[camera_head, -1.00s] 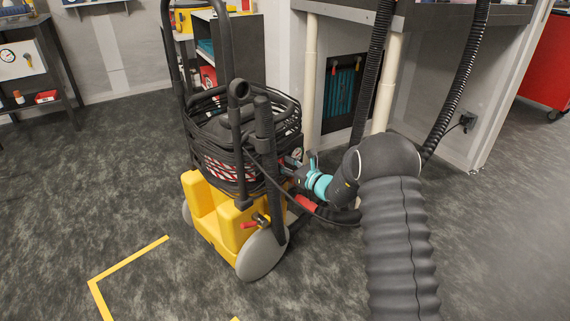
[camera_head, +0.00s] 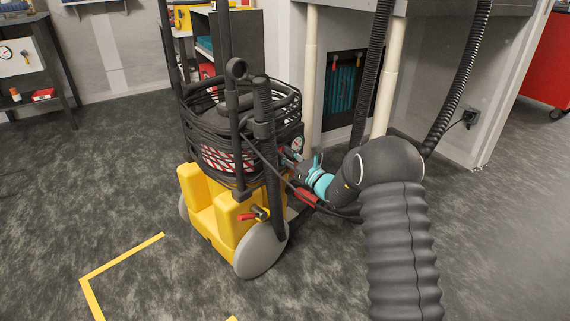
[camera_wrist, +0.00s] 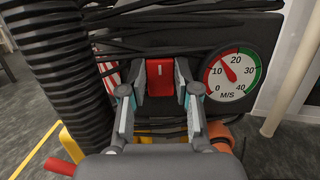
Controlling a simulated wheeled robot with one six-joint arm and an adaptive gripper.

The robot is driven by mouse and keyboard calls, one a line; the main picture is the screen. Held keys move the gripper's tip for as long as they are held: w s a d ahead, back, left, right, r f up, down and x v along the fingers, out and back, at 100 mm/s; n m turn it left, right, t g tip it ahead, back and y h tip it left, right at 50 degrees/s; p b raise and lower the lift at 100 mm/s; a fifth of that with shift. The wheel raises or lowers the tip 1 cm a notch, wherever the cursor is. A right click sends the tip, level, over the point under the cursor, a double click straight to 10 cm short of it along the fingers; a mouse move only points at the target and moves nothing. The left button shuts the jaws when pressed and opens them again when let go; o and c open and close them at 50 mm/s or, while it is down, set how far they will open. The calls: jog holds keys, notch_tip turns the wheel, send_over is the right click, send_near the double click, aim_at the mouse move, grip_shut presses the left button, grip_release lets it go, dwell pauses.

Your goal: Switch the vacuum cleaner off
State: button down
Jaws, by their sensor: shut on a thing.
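The vacuum cleaner (camera_head: 222,215) stands upright on the floor, with a yellow base, grey wheels and black cable coiled around its body. In the wrist view its dark panel (camera_wrist: 205,45) carries a red switch (camera_wrist: 160,77) with a short white mark on its upper part. My gripper (camera_wrist: 160,92) is shut on the red switch, one finger on each side of it. In the head view my gripper (camera_head: 303,170) reaches the panel side of the cleaner, and the switch is hidden there.
A round gauge (camera_wrist: 233,73) marked M/S sits right of the switch, its needle between 10 and 20. A thick black hose (camera_wrist: 55,60) runs close on the left. The bench (camera_head: 440,100) stands behind on the right. Open floor lies at the left.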

jog(key=shift+f+t+y+b, duration=0.35)
jog(key=shift+y+b, duration=0.15)
jog(key=shift+b, duration=0.75)
jog(key=shift+r, duration=0.2)
jog(key=c, duration=1.1)
grip_release()
jog(key=shift+d, duration=0.1)
jog(key=v, duration=1.2)
jog(key=shift+f, duration=0.1)
